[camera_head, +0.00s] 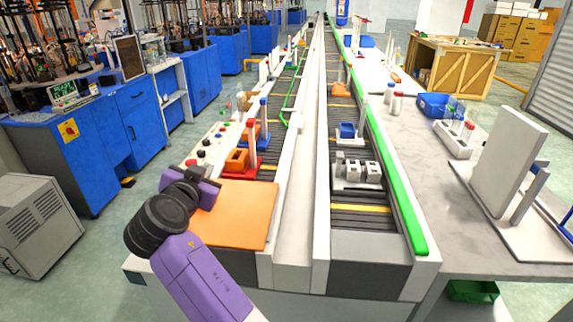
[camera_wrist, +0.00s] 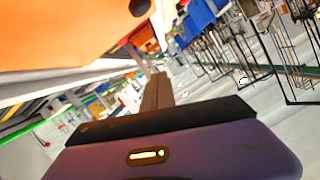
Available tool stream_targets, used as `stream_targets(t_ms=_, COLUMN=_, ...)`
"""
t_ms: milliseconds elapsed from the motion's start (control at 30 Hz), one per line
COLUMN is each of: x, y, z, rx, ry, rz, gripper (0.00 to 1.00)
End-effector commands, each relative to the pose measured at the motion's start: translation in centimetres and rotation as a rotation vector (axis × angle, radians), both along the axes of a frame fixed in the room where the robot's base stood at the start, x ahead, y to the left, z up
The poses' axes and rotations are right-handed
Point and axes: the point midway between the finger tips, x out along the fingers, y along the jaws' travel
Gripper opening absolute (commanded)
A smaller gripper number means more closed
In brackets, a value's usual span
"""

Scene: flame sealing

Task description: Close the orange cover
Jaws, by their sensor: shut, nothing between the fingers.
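The orange cover (camera_head: 238,214) is a flat panel over the near end of the left conveyor in the head view. It looks nearly level there, but I cannot tell its exact angle. In the wrist view the orange cover (camera_wrist: 60,30) fills the upper left, with a dark round spot near its edge. My gripper (camera_wrist: 157,77) is shut and empty, its fingers pointing past the cover's edge with a visible gap. I cannot tell whether any part touches the cover.
A panel with red and black buttons (camera_head: 203,150) lies behind the gripper. An orange block (camera_head: 237,160) and a red-based stand sit beyond the cover. The right conveyor (camera_head: 362,208) carries white fixtures. Blue cabinets (camera_head: 80,155) stand left across open floor.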

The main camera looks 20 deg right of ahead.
Motion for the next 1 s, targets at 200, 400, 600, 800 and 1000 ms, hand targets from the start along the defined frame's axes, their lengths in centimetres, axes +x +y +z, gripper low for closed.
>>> stream_targets(t_ms=200, x=1.1, y=1.8, z=-3.7, rx=-0.163, ry=0.093, rz=0.0, gripper=0.0)
stream_targets(t_ms=400, x=1.5, y=2.5, z=-6.0, rx=-0.28, ry=0.16, rz=0.0, gripper=0.0)
stream_targets(t_ms=600, x=1.6, y=2.8, z=-7.5, rx=-0.353, ry=0.203, rz=0.0, gripper=0.0)
stream_targets(t_ms=800, x=1.7, y=2.8, z=-8.1, rx=-0.389, ry=0.224, rz=-0.001, gripper=0.0)
stream_targets(t_ms=1000, x=1.6, y=2.8, z=-8.4, rx=-0.397, ry=0.232, rz=0.0, gripper=0.0)
